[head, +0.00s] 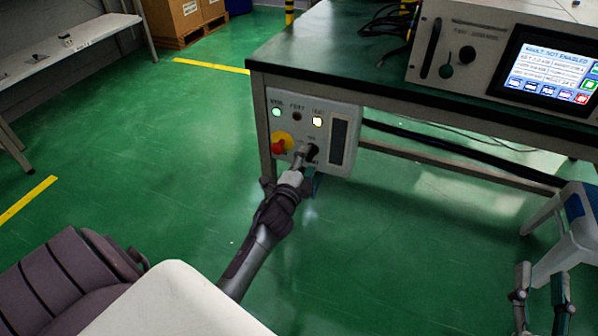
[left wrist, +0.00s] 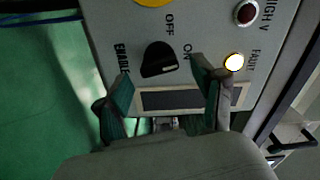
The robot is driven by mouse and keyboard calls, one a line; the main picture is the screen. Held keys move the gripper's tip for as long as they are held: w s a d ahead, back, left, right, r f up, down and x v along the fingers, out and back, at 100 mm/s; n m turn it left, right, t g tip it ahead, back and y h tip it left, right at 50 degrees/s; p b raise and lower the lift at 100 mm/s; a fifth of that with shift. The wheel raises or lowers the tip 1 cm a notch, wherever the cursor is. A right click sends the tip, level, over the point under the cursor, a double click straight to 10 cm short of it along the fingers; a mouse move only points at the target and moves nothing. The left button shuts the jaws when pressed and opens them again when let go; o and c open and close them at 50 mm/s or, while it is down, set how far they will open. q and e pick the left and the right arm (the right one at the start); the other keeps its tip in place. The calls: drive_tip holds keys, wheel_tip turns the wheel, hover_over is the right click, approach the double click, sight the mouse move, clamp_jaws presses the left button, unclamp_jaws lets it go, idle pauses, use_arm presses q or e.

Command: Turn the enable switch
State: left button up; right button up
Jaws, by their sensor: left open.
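The enable switch is a black rotary knob (left wrist: 159,60) on the grey control box. In the left wrist view it sits among the labels ENABLE, OFF and ON. In the head view the knob (head: 312,152) is partly covered by my left gripper (head: 302,157). My left gripper (left wrist: 165,98) is open, with one finger on each side below the knob in the wrist picture. I cannot tell whether a finger touches it. My right gripper (head: 543,290) is low at the right of the head view, with its two fingers apart and nothing between them.
The control box (head: 345,112) hangs under the front corner of the table (head: 330,62). It carries a red emergency button (head: 279,146) and a lit fault lamp (left wrist: 234,62). A generator screen (head: 548,68) reads FAULT NOT ENABLED. A white stool (head: 560,235) stands at right.

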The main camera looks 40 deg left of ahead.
use_arm(q)
drive_tip(key=v, duration=1)
drive_tip(key=shift+s+d, duration=0.1)
drive_tip(key=shift+d, duration=0.05)
